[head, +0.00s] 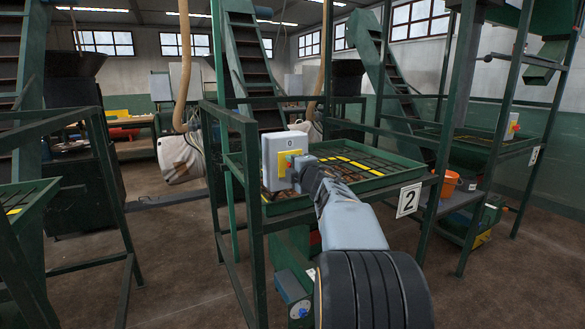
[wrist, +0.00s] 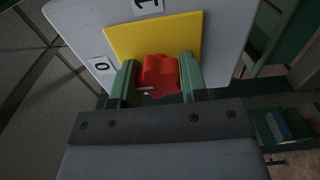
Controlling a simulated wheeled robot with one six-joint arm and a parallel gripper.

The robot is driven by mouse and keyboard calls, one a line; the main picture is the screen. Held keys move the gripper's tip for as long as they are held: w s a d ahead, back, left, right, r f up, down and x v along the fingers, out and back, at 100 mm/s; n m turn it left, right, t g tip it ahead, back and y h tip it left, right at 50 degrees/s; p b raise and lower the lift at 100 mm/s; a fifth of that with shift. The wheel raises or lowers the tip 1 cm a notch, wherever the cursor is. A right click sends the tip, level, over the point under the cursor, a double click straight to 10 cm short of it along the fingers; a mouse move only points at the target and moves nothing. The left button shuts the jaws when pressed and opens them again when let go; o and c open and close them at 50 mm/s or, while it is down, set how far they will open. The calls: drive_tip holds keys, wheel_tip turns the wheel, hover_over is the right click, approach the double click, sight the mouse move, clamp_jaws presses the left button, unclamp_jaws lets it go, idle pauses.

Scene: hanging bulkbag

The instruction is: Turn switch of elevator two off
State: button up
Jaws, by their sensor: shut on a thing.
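The switch of elevator two is a red rotary knob (wrist: 160,74) on a yellow plate (wrist: 137,38) on a grey box, marked 0 and 1. In the wrist view my gripper (wrist: 159,82) has its two green fingers on either side of the knob, shut on it. My gripper (head: 290,165) reaches the box there, and the wrist hides most of the knob. The sign 2 (head: 408,200) hangs on the same frame.
A green sorting tray (head: 385,184) lies right behind the box. Green posts (head: 257,240) stand close to my arm. Another switch box (head: 512,124) is at the right, near an orange bucket (head: 449,183). A white bulk bag (head: 181,157) hangs at the left.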

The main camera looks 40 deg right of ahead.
drive_tip(key=o, duration=0.9)
drive_tip(key=s, duration=0.4)
drive_tip(key=s+a, duration=0.1)
drive_tip(key=s, duration=0.4)
drive_tip(key=s+a, duration=0.1)
drive_tip(key=s, duration=0.3)
drive_tip(key=shift+s, duration=0.3)
